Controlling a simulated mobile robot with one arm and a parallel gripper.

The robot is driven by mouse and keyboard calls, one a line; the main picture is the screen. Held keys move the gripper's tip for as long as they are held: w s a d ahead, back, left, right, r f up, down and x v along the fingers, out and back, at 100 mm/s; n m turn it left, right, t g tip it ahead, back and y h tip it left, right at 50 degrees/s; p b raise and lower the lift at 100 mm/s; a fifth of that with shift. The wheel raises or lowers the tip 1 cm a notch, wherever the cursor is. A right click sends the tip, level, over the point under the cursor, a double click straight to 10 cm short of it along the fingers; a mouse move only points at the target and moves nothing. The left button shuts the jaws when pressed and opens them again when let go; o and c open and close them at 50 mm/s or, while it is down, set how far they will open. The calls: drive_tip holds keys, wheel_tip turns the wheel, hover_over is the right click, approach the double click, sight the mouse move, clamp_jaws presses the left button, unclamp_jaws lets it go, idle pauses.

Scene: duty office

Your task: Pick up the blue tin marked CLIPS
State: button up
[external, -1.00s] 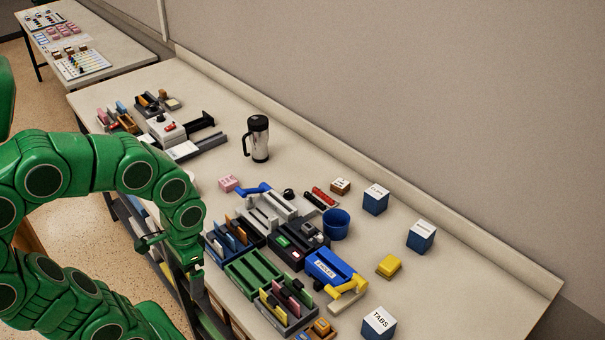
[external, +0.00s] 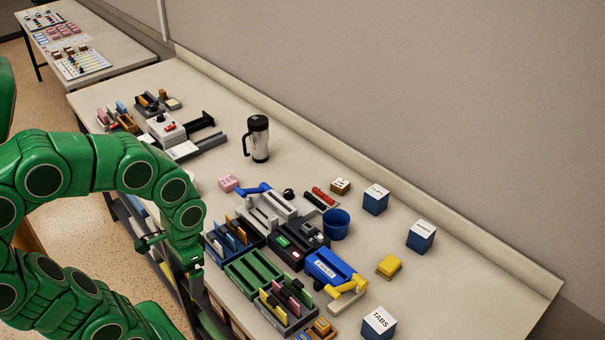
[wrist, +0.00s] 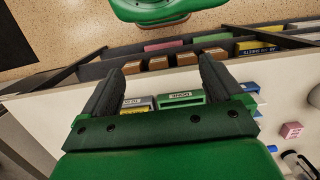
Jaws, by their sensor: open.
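Three blue tins with white tops stand upright on the right part of the desk in the external view. The top of the one nearest the wall (external: 375,203) seems to read CLIPS, in small letters. A second tin (external: 420,241) stands right of it with a label too small to read. A third tin (external: 378,327) at the front edge of the picture reads TABS. My gripper (wrist: 158,82) is open and empty in the wrist view, over the desk's front edge and file holders. It is well left of the tins. No blue tin is recognisable in the wrist view.
The wall borders the desk behind. Bare desk surrounds the tins.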

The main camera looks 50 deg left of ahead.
drive_tip(key=w+d+r+n+t+h, duration=0.25)
drive_tip(key=w+d+n, duration=0.4)
drive_tip(key=w, duration=0.75)
drive_tip(key=w+d+r+n+t+h, duration=0.2)
drive_tip(key=w+d+n+t, duration=0.4)
drive_tip(key=w, duration=0.8)
drive_tip(key=w+d+r+n+t+h, duration=0.25)
drive_tip(key=w+d+n, duration=0.35)
drive_tip(key=w, duration=0.8)
drive_tip(key=n+t+y, duration=0.4)
drive_tip(key=n+y, duration=0.3)
drive_tip(key=n, duration=1.1)
hover_over(371, 198)
drive_tip(key=w, duration=0.2)
wheel_tip(371, 198, down, 14)
drive_tip(key=shift+a+r, duration=0.15)
drive_tip(key=shift+r, duration=0.05)
drive_tip(key=shift+f, duration=3.3)
drive_tip(key=shift+w+f, duration=0.1)
drive_tip(key=shift+f, duration=0.2)
drive_tip(key=shift+x, duration=1.3)
drive_tip(key=shift+r, duration=0.15)
